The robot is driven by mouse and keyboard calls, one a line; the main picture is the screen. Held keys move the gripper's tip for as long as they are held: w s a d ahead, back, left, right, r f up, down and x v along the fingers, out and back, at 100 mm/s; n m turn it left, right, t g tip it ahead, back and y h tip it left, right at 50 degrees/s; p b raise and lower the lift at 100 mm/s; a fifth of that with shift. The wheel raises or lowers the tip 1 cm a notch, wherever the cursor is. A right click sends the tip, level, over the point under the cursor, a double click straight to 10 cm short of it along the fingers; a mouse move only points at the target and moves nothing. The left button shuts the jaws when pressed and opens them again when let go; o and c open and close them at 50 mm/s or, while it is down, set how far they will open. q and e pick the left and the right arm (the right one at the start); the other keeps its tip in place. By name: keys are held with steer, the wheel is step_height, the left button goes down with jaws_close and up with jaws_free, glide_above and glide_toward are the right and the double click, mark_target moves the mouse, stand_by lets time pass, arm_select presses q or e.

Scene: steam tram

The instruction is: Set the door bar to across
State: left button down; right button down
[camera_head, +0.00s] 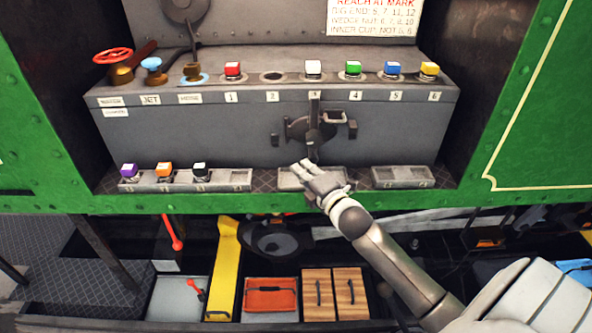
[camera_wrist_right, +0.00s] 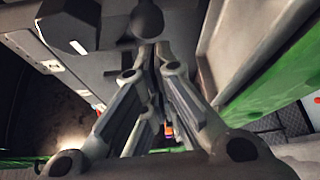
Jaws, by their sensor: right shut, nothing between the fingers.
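The door bar (camera_head: 312,138) is a dark bar on the front face of the grey box, in the middle of the head view. It stands roughly upright over a dark round door piece (camera_head: 297,128), with a bracket (camera_head: 275,140) at its left and another (camera_head: 352,129) at its right. My right gripper (camera_head: 302,166) is shut and empty just below the bar's lower end; I cannot tell whether it touches. In the right wrist view the closed fingers (camera_wrist_right: 153,52) point at a dark rounded part (camera_wrist_right: 147,18). My left gripper is not in view.
Several coloured cubes sit along the box top, including a red one (camera_head: 233,69) and a green one (camera_head: 353,68). A red valve wheel (camera_head: 113,55) stands at the left. Shallow trays, one with cubes (camera_head: 240,180), line the ledge below. Green panels (camera_head: 545,120) flank the recess.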

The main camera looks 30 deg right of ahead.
stand_by(0.4)
steer(key=shift+d+p, duration=0.15)
steer(key=shift+p, duration=0.25)
steer(key=shift+n, duration=0.3)
steer(key=shift+s+d+p, duration=0.1)
steer(key=shift+d+p, duration=0.05)
steer(key=shift+p, duration=0.2)
